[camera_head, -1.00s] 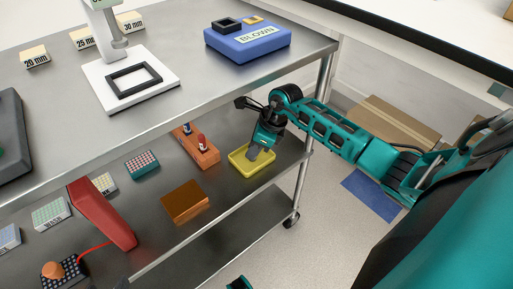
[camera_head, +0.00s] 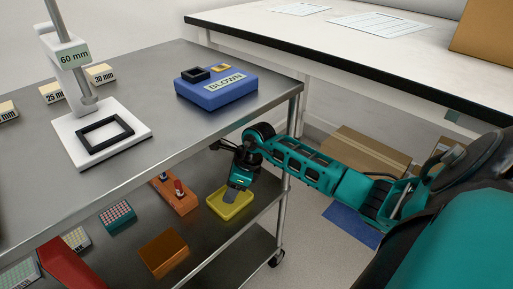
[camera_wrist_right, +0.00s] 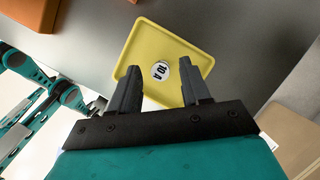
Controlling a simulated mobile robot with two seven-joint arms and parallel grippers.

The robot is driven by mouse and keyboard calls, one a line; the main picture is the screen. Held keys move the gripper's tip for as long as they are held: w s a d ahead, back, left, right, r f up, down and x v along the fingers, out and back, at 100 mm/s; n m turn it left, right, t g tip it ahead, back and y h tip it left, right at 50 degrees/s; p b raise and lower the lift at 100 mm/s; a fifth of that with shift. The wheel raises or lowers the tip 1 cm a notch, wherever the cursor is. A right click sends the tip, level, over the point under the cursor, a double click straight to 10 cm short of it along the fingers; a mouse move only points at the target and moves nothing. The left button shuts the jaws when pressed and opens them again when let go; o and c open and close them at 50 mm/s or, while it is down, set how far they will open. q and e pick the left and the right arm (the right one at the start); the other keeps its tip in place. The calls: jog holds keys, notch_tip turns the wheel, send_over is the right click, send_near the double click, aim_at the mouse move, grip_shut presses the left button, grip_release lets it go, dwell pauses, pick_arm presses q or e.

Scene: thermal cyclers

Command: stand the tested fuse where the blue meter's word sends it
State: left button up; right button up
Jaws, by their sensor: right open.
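The blue meter (camera_head: 217,92) stands on the upper shelf, and its label reads BLOWN. A yellow tray (camera_head: 243,206) sits on the lower shelf near the right end; it also shows in the right wrist view (camera_wrist_right: 146,36). A small pale fuse marked 10 A (camera_wrist_right: 161,70) is in the tray, seen end-on. My right gripper (camera_head: 233,194) reaches down over the tray. In the right wrist view the gripper (camera_wrist_right: 159,67) is open, with one finger on each side of the fuse. I cannot tell how deep the fingers are. My left gripper is out of view.
An orange rack (camera_head: 183,204) with red-topped pieces stands left of the tray. A brown-orange box (camera_head: 163,253), a teal rack (camera_head: 117,214) and a red object (camera_head: 70,265) share the lower shelf. The cart post (camera_head: 286,185) is close to my right arm.

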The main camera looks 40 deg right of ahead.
jog(key=p+v, duration=0.1)
jog(key=v, duration=0.3)
jog(key=shift+r, duration=0.15)
pick_arm(q)
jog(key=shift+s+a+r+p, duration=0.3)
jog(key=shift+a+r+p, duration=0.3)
jog(key=shift+p, duration=0.55)
pick_arm(e)
jog(key=s+d, duration=0.8)
jog(key=shift+s, duration=0.4)
